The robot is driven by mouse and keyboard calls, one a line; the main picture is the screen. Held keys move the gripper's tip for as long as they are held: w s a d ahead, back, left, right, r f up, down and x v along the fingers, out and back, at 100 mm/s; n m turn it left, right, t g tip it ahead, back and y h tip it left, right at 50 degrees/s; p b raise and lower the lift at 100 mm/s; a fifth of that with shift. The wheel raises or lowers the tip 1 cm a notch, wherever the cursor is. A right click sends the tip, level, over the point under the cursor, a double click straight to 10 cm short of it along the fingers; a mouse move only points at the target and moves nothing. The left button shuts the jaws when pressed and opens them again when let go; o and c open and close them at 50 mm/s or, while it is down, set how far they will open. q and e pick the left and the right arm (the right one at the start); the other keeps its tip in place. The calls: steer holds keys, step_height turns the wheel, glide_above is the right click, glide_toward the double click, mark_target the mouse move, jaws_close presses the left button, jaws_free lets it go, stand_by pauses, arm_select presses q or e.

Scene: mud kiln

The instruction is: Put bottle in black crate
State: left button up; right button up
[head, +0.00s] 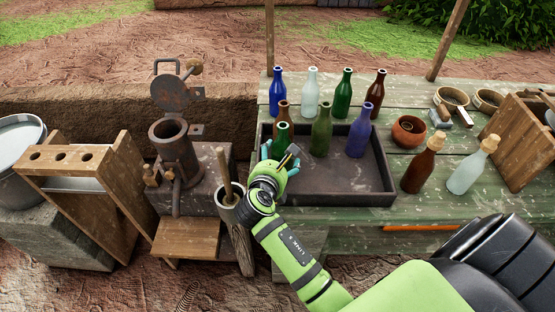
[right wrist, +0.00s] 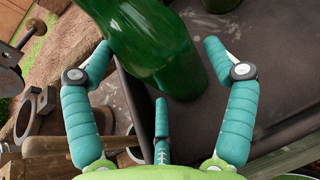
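The black crate (head: 345,198) stands on the green wooden table. A dark green bottle (head: 282,136) stands at its left end, and it also shows large in the right wrist view (right wrist: 165,45). A brown bottle (head: 283,113), an olive green bottle (head: 321,132) and a violet-blue bottle (head: 360,134) also stand in the crate. My right gripper (head: 285,160) is at the crate's left front corner, beside the dark green bottle. In the right wrist view its fingers (right wrist: 157,65) are spread on either side of this bottle, without a clear grip. My left gripper is not in view.
Blue (head: 277,91), clear (head: 310,92), green (head: 343,94) and brown (head: 375,94) bottles stand behind the crate. A brown bottle (head: 420,168) and a pale bottle (head: 472,169) stand to its right, near a clay bowl (head: 409,132). The crate's front right floor is bare.

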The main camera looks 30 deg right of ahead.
steer(key=shift+s+a+r, duration=0.1)
steer(key=shift+r, duration=0.05)
steer(key=p+v, duration=0.8)
steer(key=v, duration=0.3)
steer(key=shift+s+a+p, duration=0.25)
steer(key=shift+p, duration=0.15)
